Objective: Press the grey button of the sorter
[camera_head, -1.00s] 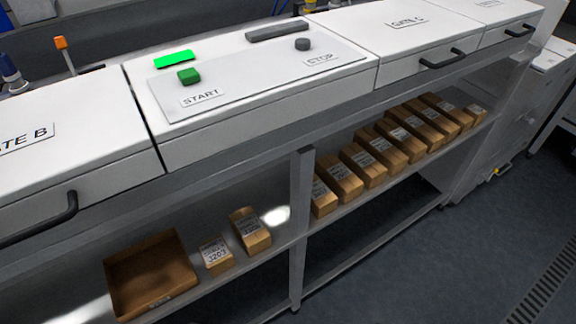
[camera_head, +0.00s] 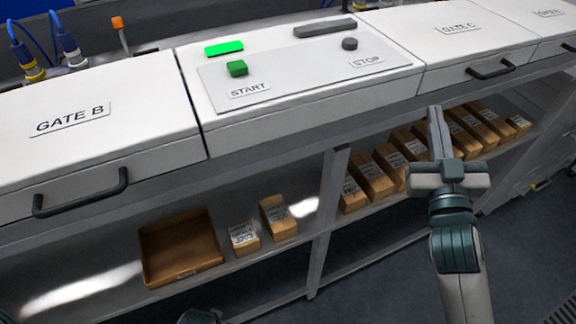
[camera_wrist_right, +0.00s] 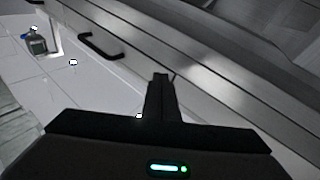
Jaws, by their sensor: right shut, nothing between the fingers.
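The sorter's control panel (camera_head: 300,80) is on the white top in the head view. The round grey button (camera_head: 349,44) sits at its right, above the STOP label. The green button (camera_head: 237,68) is at its left, above the START label. My right gripper (camera_head: 435,112) is shut and empty, its fingers pointing up, in front of the sorter's front edge. It is lower and to the right of the grey button, apart from it. In the right wrist view its fingers (camera_wrist_right: 160,85) are together; no button can be made out there. My left gripper is not clearly in view.
A lit green lamp (camera_head: 223,47) and a dark grey bar (camera_head: 325,28) lie behind the panel. Gate covers with handles (camera_head: 491,69) flank it. A shelf below holds an open brown tray (camera_head: 180,262) and several labelled boxes (camera_head: 278,219).

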